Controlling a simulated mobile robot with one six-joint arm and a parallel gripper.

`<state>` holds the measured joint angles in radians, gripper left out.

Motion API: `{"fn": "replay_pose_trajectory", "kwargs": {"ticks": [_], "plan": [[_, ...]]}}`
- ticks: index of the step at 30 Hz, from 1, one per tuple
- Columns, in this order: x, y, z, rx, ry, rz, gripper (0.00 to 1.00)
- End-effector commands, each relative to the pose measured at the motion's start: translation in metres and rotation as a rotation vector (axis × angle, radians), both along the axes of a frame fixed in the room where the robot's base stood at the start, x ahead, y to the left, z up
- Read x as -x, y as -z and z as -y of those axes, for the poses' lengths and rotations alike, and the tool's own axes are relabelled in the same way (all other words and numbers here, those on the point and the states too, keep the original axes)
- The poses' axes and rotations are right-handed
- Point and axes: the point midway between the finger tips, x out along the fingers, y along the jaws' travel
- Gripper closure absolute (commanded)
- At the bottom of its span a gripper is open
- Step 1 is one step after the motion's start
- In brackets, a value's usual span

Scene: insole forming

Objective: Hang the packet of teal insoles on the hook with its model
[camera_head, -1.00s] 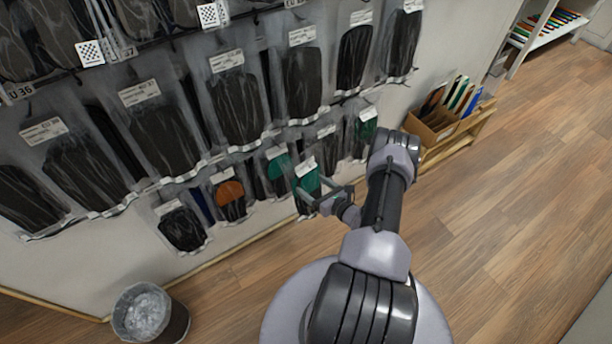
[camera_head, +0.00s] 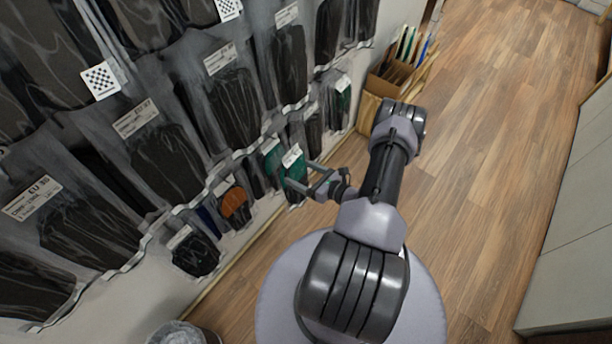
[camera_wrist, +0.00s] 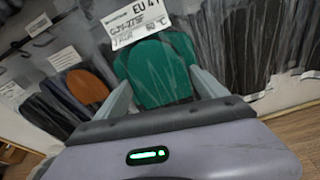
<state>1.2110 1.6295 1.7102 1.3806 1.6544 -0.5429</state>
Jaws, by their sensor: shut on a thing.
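My gripper (camera_head: 312,182) is shut on a clear packet of teal insoles (camera_head: 292,176) and holds it upright in front of the lower row of packets. In the wrist view the held packet (camera_wrist: 155,72) sits between the two fingers, with a white label on top reading EU 41. Another packet with teal (camera_head: 271,158) hangs just behind and left of it. A further dark green packet (camera_head: 342,100) hangs to the right, near the end of the lower row. The hooks of the lower row are mostly hidden by the packets.
A packet with an orange insole (camera_head: 234,203) and a black one (camera_head: 195,252) hang to the left. Large black packets (camera_head: 165,160) fill the rows above. A wooden box with boards (camera_head: 385,85) stands to the right, and a bin (camera_head: 180,334) at the bottom. The floor on the right is clear.

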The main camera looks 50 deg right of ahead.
Motion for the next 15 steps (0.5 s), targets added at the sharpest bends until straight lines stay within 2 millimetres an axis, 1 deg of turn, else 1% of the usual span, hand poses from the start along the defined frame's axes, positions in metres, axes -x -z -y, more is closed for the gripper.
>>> {"fn": "replay_pose_trajectory", "kwargs": {"ticks": [15], "plan": [[-0.037,0.004,-0.003,0.000,0.000,0.001,0.84]]}}
